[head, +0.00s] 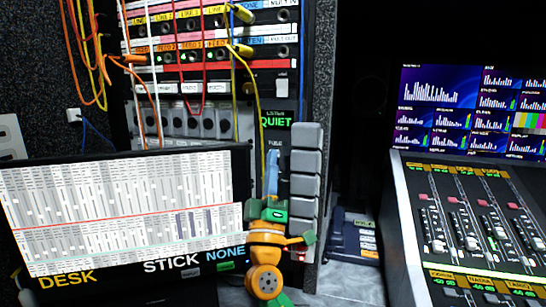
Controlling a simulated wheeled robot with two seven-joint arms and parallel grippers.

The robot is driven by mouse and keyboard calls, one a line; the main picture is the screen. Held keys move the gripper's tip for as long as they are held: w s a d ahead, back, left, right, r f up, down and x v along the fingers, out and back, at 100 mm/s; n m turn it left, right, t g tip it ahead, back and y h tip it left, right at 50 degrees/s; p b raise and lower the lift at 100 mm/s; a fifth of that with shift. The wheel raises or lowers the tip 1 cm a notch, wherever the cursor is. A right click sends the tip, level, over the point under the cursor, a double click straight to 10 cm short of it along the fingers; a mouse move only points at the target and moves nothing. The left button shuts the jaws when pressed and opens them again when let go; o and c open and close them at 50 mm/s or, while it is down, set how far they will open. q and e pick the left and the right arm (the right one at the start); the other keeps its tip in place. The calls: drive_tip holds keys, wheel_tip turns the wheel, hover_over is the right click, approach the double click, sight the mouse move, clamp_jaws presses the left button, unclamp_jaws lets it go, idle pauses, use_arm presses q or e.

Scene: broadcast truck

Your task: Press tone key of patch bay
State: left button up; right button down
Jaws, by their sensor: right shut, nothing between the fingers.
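The patch bay (190,50) stands at the upper left, with rows of labelled jacks and cords plugged in. At its lower right a green display (276,122) reads QUIET. A small label (275,143) just below may read TONE, but it is too small to be sure. My right gripper (271,160) is upright in front of this strip, its blue fingers shut and empty, tips just under the label. The fingers cover what lies directly behind them. I cannot tell whether they touch a key. My left gripper is not in view.
A desk screen (125,205) stands at the left. A column of grey blocks (305,165) is close to the right of my gripper. Orange, red and yellow cords (259,105) hang nearby. A fader console (470,225) and monitor wall (475,110) are at the right.

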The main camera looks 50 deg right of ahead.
drive_tip(key=shift+a, duration=0.1)
drive_tip(key=s+a, duration=0.3)
drive_tip(key=a, duration=0.2)
drive_tip(key=shift+a, duration=0.2)
idle(0.4)
